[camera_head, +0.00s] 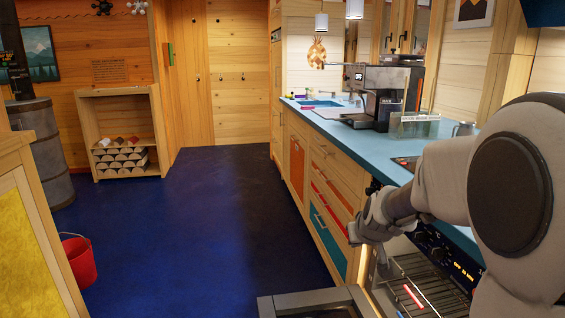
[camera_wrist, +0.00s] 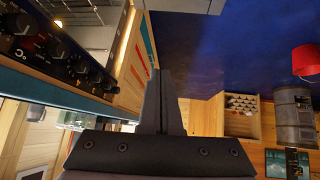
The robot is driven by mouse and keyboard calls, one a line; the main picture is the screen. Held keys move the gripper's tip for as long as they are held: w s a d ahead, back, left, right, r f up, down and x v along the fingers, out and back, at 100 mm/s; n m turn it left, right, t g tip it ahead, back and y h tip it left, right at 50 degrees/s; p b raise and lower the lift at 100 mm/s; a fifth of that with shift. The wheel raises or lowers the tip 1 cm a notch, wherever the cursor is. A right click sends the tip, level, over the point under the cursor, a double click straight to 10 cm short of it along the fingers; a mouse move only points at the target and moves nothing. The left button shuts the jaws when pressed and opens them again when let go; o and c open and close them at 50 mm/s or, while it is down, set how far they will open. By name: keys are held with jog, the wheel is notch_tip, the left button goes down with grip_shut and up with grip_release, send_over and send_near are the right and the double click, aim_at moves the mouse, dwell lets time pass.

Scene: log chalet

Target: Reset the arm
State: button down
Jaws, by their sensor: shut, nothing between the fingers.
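My gripper (camera_head: 358,232) is at the end of my arm on the right of the head view, in front of the oven and beside the drawers. In the wrist view my gripper (camera_wrist: 163,80) points up the picture, its two fingers pressed together with nothing between them. The oven (camera_head: 440,255) has a dark knob panel with a lit display. Its door (camera_head: 310,302) appears folded down at the bottom of the head view, and a wire rack shows inside. My arm hides part of the oven and the counter.
The blue counter (camera_head: 375,145) carries a coffee machine (camera_head: 385,95) and a sink (camera_head: 318,103). A red bucket (camera_head: 79,260) stands on the floor at left, near a stove (camera_head: 45,150) and a wood shelf (camera_head: 121,92). The dark blue floor (camera_head: 210,220) between is clear.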

jog(key=s+a+r+g, duration=0.1)
jog(key=s+a+r, duration=0.15)
jog(key=s, duration=1.25)
jog(key=s+a+r+g, duration=0.15)
jog(key=s+r, duration=0.25)
jog(key=s, duration=1.1)
notch_tip(320, 180, up, 24)
jog(key=p, duration=2.4)
jog(key=shift+s+d+m, duration=0.2)
jog(key=shift+m, duration=0.2)
jog(key=shift+f, duration=0.2)
